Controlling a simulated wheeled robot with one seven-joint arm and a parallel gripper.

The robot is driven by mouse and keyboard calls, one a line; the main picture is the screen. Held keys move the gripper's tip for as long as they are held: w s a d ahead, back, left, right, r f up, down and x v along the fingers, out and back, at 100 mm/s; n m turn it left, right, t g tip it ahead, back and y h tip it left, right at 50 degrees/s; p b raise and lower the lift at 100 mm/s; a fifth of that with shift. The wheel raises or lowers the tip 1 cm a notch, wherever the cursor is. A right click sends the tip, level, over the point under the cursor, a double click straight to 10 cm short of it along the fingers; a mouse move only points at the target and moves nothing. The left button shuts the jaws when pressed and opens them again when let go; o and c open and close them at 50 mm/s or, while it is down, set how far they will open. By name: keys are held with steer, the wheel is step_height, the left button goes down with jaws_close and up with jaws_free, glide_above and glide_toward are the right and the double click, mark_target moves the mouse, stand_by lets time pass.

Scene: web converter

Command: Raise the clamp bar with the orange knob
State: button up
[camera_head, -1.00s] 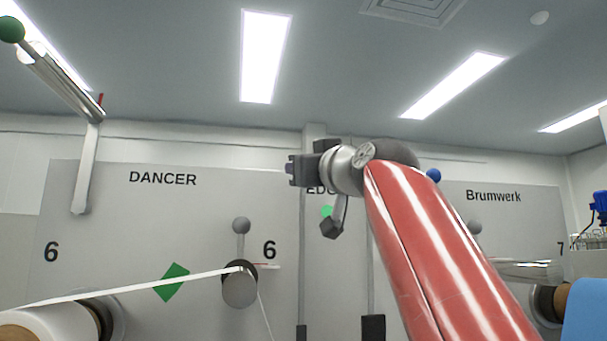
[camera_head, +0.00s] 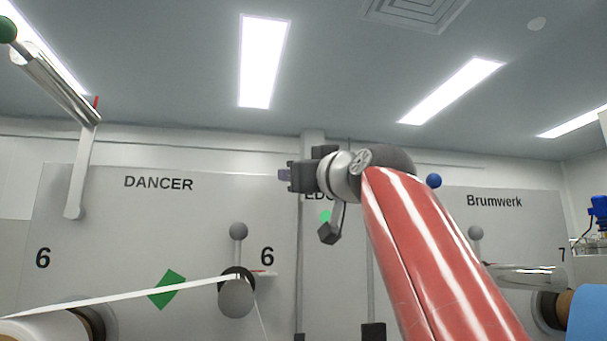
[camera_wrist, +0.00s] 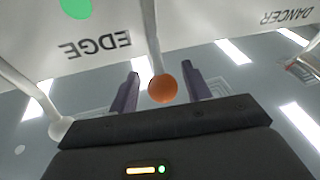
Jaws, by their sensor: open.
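The orange knob (camera_wrist: 162,88) shows in the wrist view at the end of a pale bar (camera_wrist: 149,30). It appears between the two purple fingers of my gripper (camera_wrist: 160,88), which are apart; I cannot tell whether either finger touches it. In the head view my gripper (camera_head: 284,175) points left, in front of the machine panels. The orange knob is not visible in the head view.
A raised bar with a green knob (camera_head: 8,30) is at upper left. Grey knobs (camera_head: 238,231) and a blue knob (camera_head: 433,181) are on the panels. A white web (camera_head: 130,296) runs to a roller (camera_head: 236,298). Another pale lever (camera_wrist: 28,92) is beside my gripper.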

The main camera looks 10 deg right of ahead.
steer(key=b+v, duration=0.3)
steer(key=v, duration=0.5)
steer(key=shift+w, duration=0.1)
stand_by(0.3)
